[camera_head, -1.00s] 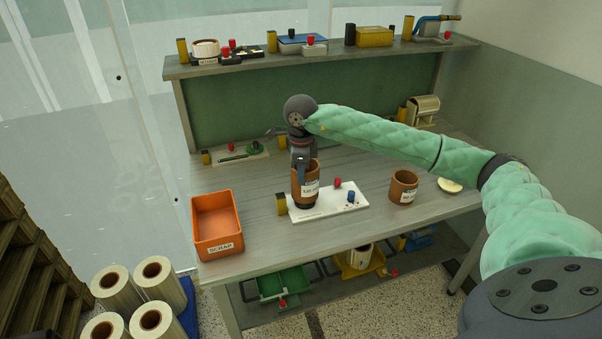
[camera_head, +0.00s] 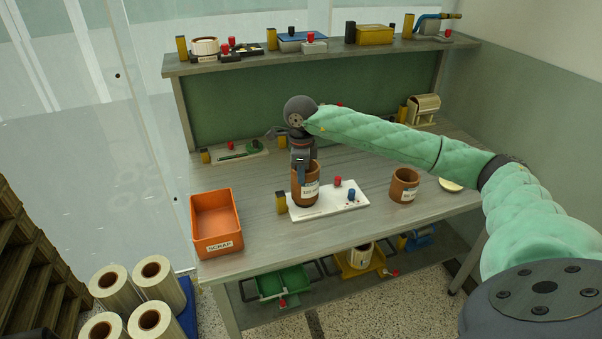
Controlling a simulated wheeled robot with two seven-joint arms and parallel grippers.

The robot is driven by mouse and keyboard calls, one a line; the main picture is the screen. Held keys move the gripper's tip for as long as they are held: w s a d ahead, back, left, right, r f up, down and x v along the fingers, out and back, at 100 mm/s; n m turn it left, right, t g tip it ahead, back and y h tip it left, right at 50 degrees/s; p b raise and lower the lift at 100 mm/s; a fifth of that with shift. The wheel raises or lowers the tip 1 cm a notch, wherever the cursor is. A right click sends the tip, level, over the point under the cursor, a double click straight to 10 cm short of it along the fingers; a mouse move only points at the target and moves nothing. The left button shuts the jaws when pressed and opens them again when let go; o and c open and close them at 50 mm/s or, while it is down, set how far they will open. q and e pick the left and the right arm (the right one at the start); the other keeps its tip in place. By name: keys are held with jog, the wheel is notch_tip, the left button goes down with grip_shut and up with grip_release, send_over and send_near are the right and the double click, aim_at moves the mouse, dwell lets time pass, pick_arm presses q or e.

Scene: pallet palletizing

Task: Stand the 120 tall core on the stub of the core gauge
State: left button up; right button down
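The tall core (camera_head: 306,191), a brown tube with a white label, stands upright at the left part of the white core gauge (camera_head: 335,203). Its lower end is at the place of the dark stub, which is now hidden. My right gripper (camera_head: 301,178) points down at the core's upper part, with a dark finger against its near side; it looks shut on the core. The other finger is hidden. My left gripper is not in view.
A shorter brown core (camera_head: 404,186) stands right of the gauge. A red knob (camera_head: 338,181) and a blue knob (camera_head: 351,195) are on the gauge. An orange scrap bin (camera_head: 217,224) is at the left. The table front is clear.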

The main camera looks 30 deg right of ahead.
jog(key=shift+f+b, duration=0.65)
jog(key=shift+f, duration=0.3)
jog(key=shift+f+b, duration=0.1)
jog(key=shift+b, duration=0.3)
jog(key=shift+f, duration=0.15)
dwell(0.4)
jog(key=c, duration=1.5)
grip_release()
jog(key=shift+c, duration=0.2)
